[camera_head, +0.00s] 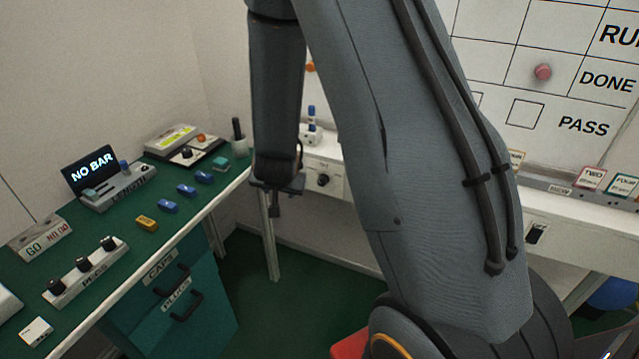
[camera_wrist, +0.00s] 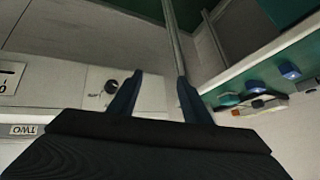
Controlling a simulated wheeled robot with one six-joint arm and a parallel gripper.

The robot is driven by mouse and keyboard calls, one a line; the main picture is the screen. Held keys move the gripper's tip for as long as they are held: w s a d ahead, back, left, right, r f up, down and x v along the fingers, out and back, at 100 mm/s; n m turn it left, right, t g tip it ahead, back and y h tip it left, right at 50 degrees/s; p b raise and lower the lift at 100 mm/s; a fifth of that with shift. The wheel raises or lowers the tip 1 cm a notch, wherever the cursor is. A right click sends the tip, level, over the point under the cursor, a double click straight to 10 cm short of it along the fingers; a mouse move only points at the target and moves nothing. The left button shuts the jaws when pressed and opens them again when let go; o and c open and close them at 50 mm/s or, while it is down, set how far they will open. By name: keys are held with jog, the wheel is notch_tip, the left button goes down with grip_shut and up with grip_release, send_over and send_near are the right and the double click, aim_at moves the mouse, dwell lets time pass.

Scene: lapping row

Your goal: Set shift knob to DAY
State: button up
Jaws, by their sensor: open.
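A round black knob (camera_head: 323,180) sits on the white front panel of the back bench, just right of my gripper in the head view. It also shows in the wrist view (camera_wrist: 111,87), beside the left finger. Its markings are too small to read, so I cannot tell its setting or confirm that it is the shift knob. My gripper (camera_head: 276,205) hangs in front of the back bench, pointing down in the head view. In the wrist view its two fingers (camera_wrist: 158,98) are apart with nothing between them, and the knob lies apart from them.
A dark switch (camera_head: 537,234) is on the right panel. Green floor lies open between the benches.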

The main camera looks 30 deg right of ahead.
jog(key=w+d+f+m+t+h, duration=0.1)
jog(key=w+d+f+m+h, duration=0.15)
jog(key=d, duration=0.25)
jog(key=m+h, duration=0.2)
jog(key=h, duration=0.3)
send_near(321, 183)
jog(key=d, duration=0.1)
jog(key=shift+t, duration=0.4)
jog(key=shift+f+p+x, duration=0.15)
jog(key=shift+p+x, duration=0.3)
jog(key=shift+x, duration=1.55)
jog(key=shift+f+p+x, duration=0.1)
jog(key=shift+p+x, duration=0.3)
jog(key=shift+x, duration=1.55)
jog(key=shift+a, duration=0.1)
jog(key=c, duration=1)
jog(key=shift+c, duration=0.2)
